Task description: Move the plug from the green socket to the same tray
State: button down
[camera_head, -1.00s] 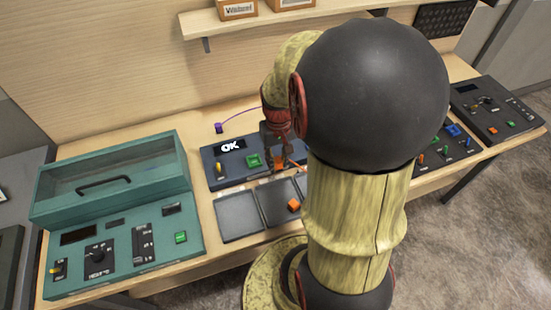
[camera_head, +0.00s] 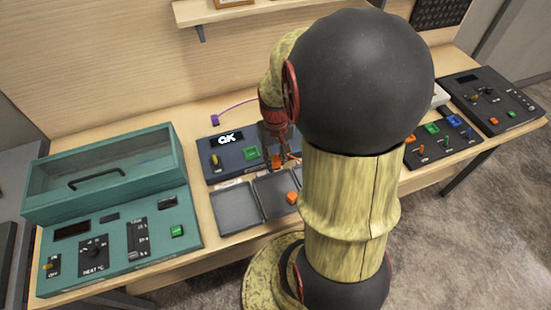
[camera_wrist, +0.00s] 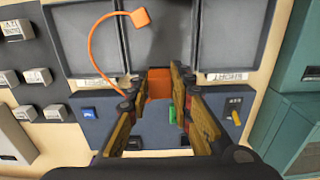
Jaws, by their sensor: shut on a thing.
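My gripper (camera_head: 277,157) is shut on an orange plug (camera_wrist: 159,84), seen between the fingers in the wrist view. The dark console (camera_head: 226,168) has a lit display and a green socket (camera_head: 251,153), just left of my gripper in the head view. A green piece (camera_wrist: 172,116) shows past the fingers in the wrist view. A second orange plug (camera_wrist: 140,17) lies in the middle tray (camera_head: 268,186); it also shows in the head view (camera_head: 292,198). An orange cable (camera_wrist: 92,45) curves from it toward my gripper. The held plug's height above the console is unclear.
An empty dark tray (camera_head: 238,208) lies left of the middle one, and another tray (camera_wrist: 92,35) shows in the wrist view. A teal console (camera_head: 110,240) stands at the left. A purple plug (camera_head: 215,120) lies behind. More consoles (camera_head: 490,98) stand at the right.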

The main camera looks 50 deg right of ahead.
jog(key=s+a+p, duration=0.1)
jog(key=s+a, duration=0.4)
jog(key=a, duration=0.2)
jog(key=shift+f, duration=0.2)
dwell(0.6)
jog(key=shift+a+p, duration=0.1)
jog(key=shift+p, duration=0.25)
jog(key=shift+f+b, duration=3.45)
jog(key=shift+f, duration=1.65)
dwell(1.0)
